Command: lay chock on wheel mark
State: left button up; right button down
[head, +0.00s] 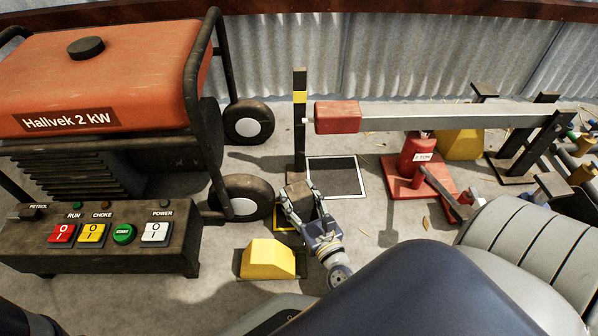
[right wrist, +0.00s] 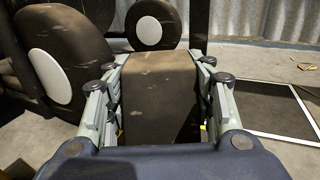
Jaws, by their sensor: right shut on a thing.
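My right gripper (head: 304,212) is shut on a dark brown block, which I take to be the chock (head: 302,198). In the right wrist view the chock (right wrist: 160,90) fills the space between the fingers (right wrist: 160,85). It is beside the generator's near wheel (head: 245,198). Part of a yellow outline (head: 278,226) shows on the floor by the gripper, mostly hidden; it may be the wheel mark. A dark, white-edged square (head: 333,178) lies to the right. I cannot tell whether the chock touches the floor. My left gripper is not in view.
An orange generator (head: 100,75) with a switch panel (head: 110,240) stands left. A yellow block (head: 268,259) sits close in front of the gripper. A black-and-yellow post (head: 299,120) stands behind. A red-ended beam (head: 430,118) and red jack (head: 418,155) are at right.

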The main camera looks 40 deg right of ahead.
jog(key=shift+f, duration=0.45)
dwell(0.4)
